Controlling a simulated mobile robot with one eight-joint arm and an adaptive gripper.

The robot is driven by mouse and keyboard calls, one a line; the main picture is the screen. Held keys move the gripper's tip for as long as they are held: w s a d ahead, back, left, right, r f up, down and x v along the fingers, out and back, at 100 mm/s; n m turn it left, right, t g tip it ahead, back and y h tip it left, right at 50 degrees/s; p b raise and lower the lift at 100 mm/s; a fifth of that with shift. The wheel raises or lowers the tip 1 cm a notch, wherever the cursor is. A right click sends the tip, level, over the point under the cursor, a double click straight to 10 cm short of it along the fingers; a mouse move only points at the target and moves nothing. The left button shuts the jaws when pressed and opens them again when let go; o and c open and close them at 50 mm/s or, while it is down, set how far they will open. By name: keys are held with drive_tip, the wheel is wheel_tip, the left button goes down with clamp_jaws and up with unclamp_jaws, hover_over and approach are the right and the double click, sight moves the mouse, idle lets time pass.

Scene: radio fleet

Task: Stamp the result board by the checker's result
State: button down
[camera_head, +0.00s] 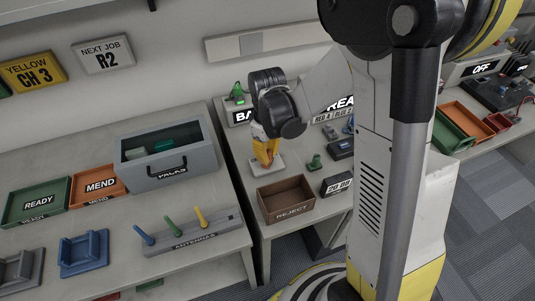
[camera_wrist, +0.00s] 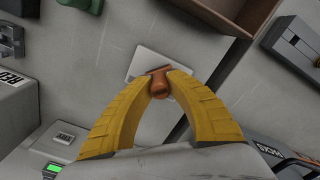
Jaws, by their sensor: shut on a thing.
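My gripper (camera_head: 265,160) points down over a pale flat plate (camera_head: 277,171) on the middle bench, likely the result board. In the wrist view my gripper's yellow fingers (camera_wrist: 161,82) are closed around an orange-red stamp-like piece (camera_wrist: 161,88). The pale plate (camera_wrist: 147,58) lies directly beneath it; I cannot tell whether they touch. A green stamp-like piece (camera_head: 315,162) stands to the right of the plate; it also shows at the top of the wrist view (camera_wrist: 82,4).
A brown REJECT bin (camera_head: 286,212) stands just in front of the plate. A small lettered dark box (camera_head: 336,184) is right of it. On the left bench are a grey bin (camera_head: 170,178), an antenna rack (camera_head: 195,238) and READY (camera_head: 38,204) and MEND (camera_head: 96,186) trays.

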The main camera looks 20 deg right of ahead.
sight(268, 151)
drive_tip(key=shift+f+b, duration=0.45)
idle(1.3)
drive_tip(key=shift+r+p, duration=2.65)
drive_tip(key=shift+r, duration=0.95)
drive_tip(key=shift+f, duration=0.1)
